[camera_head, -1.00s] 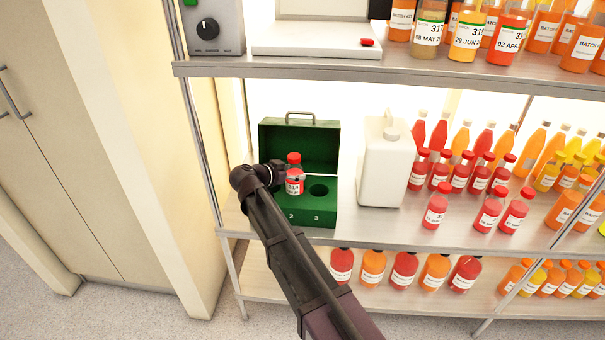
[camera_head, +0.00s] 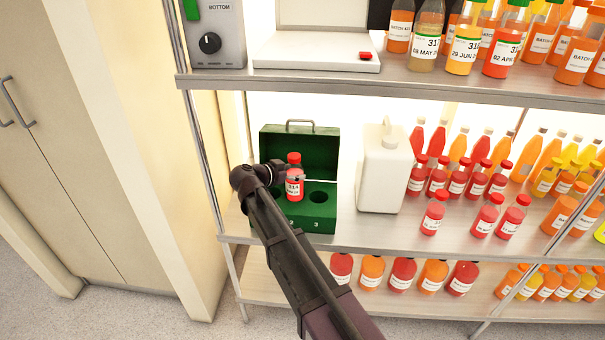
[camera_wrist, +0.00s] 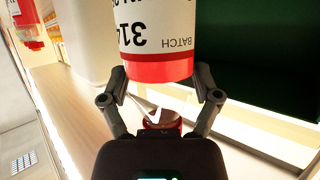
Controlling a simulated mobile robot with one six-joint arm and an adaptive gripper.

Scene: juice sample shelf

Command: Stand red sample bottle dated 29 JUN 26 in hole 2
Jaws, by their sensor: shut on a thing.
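A red sample bottle (camera_head: 295,187) with a red cap and white label is upright in my gripper (camera_head: 296,178), in front of the open green box. In the wrist view the bottle (camera_wrist: 160,68) appears inverted; its label shows 314 and BATCH, and the date line is cut off. The green box (camera_head: 325,226) has an empty hole 3 (camera_head: 318,197) right of the bottle. Hole 2 is hidden behind the bottle and arm. I cannot tell whether the bottle's base is in a hole.
A white jug (camera_head: 384,175) stands close right of the box. Several red bottles (camera_head: 433,217) stand farther right on the same shelf. A metal upright (camera_head: 203,150) is to the left. The upper shelf's edge (camera_head: 400,90) runs above the box.

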